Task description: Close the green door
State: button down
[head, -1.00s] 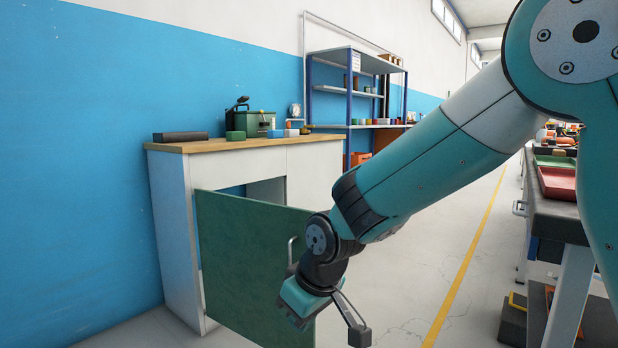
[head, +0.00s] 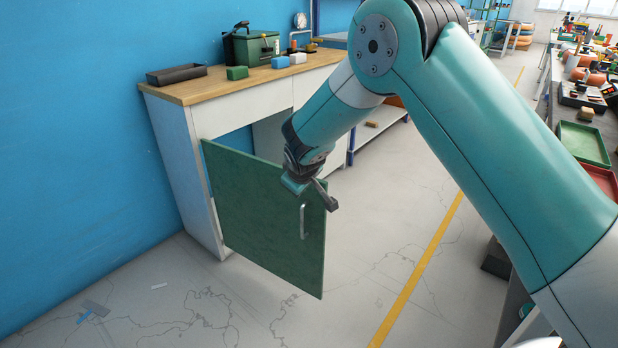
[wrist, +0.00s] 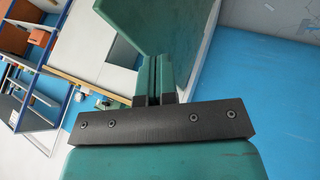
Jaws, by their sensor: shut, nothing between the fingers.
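The green door (head: 262,215) stands swung open on the white cabinet (head: 180,150), hinged at its left, with a metal handle (head: 302,221) near its free right edge. My gripper (head: 306,188) is at the door's upper right corner, above the handle. Its fingers are shut and empty, and I cannot tell in the head view whether they touch the door. In the wrist view, the shut fingers (wrist: 156,75) point toward a green panel (wrist: 155,25), which looks like the door. The cabinet's opening behind the door is partly hidden by the door and my arm.
The wooden worktop (head: 215,87) carries a black tray (head: 176,74), a green box (head: 257,47) and small blocks. A shelf unit (head: 372,127) stands behind my arm. A workbench with trays (head: 584,143) is at right.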

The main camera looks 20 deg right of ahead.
aim_at(309, 190)
jog(key=shift+w+d+f+b, duration=0.15)
jog(key=shift+w+d+f, duration=0.6)
jog(key=shift+w+f, duration=0.5)
jog(key=shift+w+d+f+b, duration=0.1)
jog(key=shift+w+d+f, duration=0.65)
jog(key=shift+w+f, duration=0.55)
jog(key=shift+w+d+f+b, duration=0.15)
jog(key=shift+w+d+f, duration=0.6)
jog(key=shift+w+f, duration=0.5)
jog(key=shift+w+r, duration=0.15)
jog(key=shift+r, duration=0.05)
